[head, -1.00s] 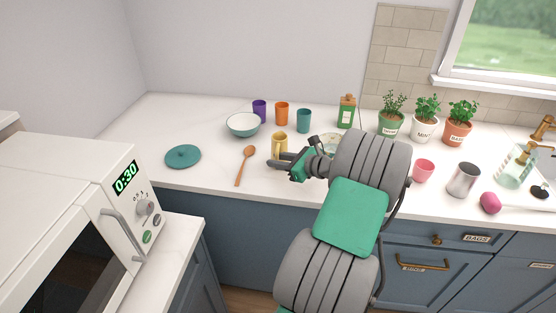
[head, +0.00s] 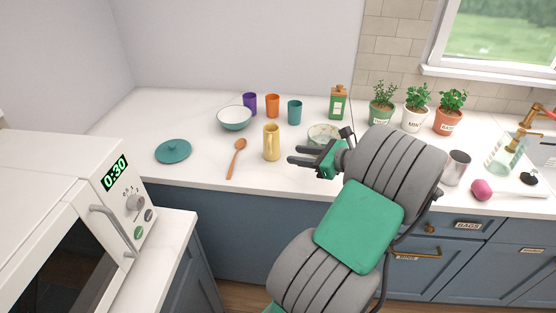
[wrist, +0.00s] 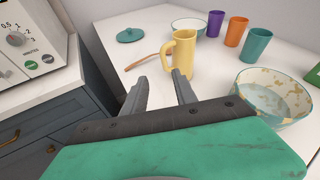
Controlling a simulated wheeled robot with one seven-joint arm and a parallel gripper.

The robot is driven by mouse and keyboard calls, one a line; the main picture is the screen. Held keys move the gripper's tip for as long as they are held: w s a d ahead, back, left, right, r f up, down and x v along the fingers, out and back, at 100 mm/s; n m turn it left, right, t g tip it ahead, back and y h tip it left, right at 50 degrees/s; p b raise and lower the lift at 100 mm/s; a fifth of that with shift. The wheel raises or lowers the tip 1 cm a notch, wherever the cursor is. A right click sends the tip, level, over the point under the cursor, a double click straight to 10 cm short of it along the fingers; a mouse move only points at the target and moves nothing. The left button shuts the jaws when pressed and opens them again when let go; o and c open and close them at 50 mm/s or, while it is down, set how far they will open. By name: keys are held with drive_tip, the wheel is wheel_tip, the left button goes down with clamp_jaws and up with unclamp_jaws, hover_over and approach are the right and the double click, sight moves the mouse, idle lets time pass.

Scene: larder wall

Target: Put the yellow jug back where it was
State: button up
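The yellow jug (head: 271,143) stands upright on the white counter, behind the wooden spoon's right side. In the wrist view the jug (wrist: 184,55) stands just beyond my fingertips, its handle toward the left. My gripper (head: 292,155) is to the right of the jug in the head view, its fingers pointing left toward it. In the wrist view my gripper (wrist: 160,85) has its two fingers spread apart with nothing between them. The fingers appear clear of the jug.
A wooden spoon (head: 236,158), a teal lid (head: 173,151) and a white-lined bowl (head: 234,118) lie left of the jug. Purple (head: 250,103), orange (head: 272,104) and teal (head: 294,111) cups stand behind. A patterned bowl (wrist: 275,97) is close on the right. A microwave (head: 60,200) stands front left.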

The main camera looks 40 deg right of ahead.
drive_tip(key=w+a+f+n+g+y, duration=0.1)
drive_tip(key=w+a+n+g, duration=0.3)
drive_tip(key=a+n, duration=0.65)
drive_tip(key=w+a+f+n+g, duration=0.1)
drive_tip(key=w+a+n+g, duration=0.35)
drive_tip(key=a, duration=0.85)
drive_tip(key=s+a+n+g+h, duration=0.2)
drive_tip(key=s+a+n, duration=0.9)
drive_tip(key=n, duration=0.6)
drive_tip(key=a+h, duration=0.1)
drive_tip(key=a, duration=0.1)
drive_tip(key=shift+s+a+r+n, duration=0.3)
drive_tip(key=shift+s+a+n, duration=0.1)
